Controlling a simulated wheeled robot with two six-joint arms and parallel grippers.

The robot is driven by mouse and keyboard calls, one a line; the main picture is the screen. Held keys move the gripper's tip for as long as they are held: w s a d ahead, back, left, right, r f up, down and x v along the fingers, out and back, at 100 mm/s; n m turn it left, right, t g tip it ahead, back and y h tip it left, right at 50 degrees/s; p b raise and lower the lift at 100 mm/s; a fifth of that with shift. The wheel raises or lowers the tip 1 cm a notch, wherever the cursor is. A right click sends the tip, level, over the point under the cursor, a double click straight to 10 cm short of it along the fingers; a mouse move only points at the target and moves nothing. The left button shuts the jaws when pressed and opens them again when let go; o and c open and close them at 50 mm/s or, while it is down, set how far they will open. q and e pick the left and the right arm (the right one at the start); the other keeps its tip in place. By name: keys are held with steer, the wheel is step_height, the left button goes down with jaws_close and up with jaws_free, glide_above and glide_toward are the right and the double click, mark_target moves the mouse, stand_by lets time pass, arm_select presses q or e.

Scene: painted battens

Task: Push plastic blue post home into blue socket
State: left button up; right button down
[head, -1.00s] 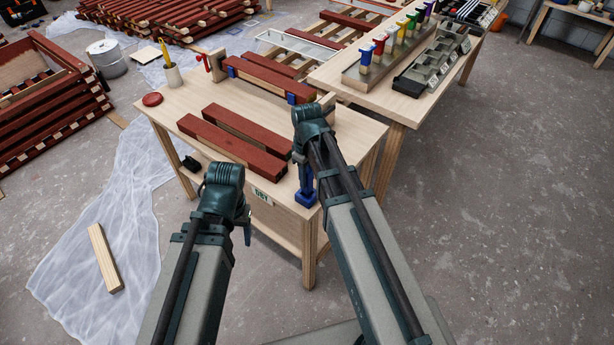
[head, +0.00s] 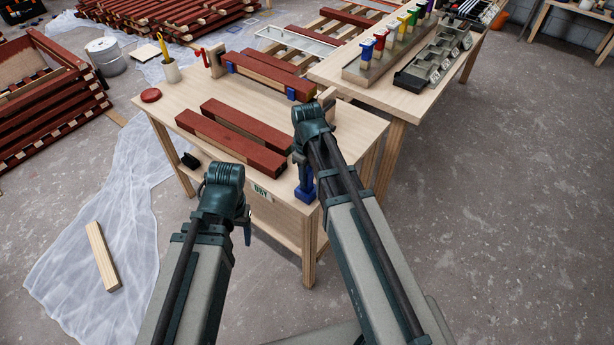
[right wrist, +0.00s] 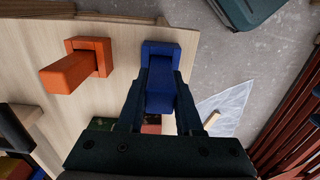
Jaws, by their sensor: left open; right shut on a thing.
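The blue socket (head: 305,195) sits at the near corner of the light wood table, below my right gripper (head: 304,172). In the right wrist view, my right gripper (right wrist: 160,102) is shut on the blue post (right wrist: 159,76), with a finger on each side. The blue socket (right wrist: 162,47) shows around the post's far end there. The post lines up with the socket, but I cannot tell how deep it sits. My left gripper (head: 246,228) is open and empty, in front of the table's near edge.
An orange post (right wrist: 68,74) stands in an orange socket beside the blue one in the right wrist view. Red-painted battens (head: 230,142) lie on the table (head: 290,225).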

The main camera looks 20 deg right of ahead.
steer(key=shift+f+b, duration=0.8)
steer(key=shift+f, duration=0.05)
steer(key=c, duration=0.5)
jaws_free()
steer(key=shift+r, duration=0.15)
step_height(320, 180, up, 14)
steer(key=p, duration=1.4)
steer(key=shift+f, duration=0.2)
steer(key=s+a+m+h, duration=0.1)
steer(key=s+a+m, duration=0.2)
steer(key=s+a, duration=0.7)
steer(key=s, duration=0.4)
steer(key=shift+s+a+m, duration=0.15)
steer(key=shift+a+m, duration=0.1)
steer(key=shift+m, duration=0.15)
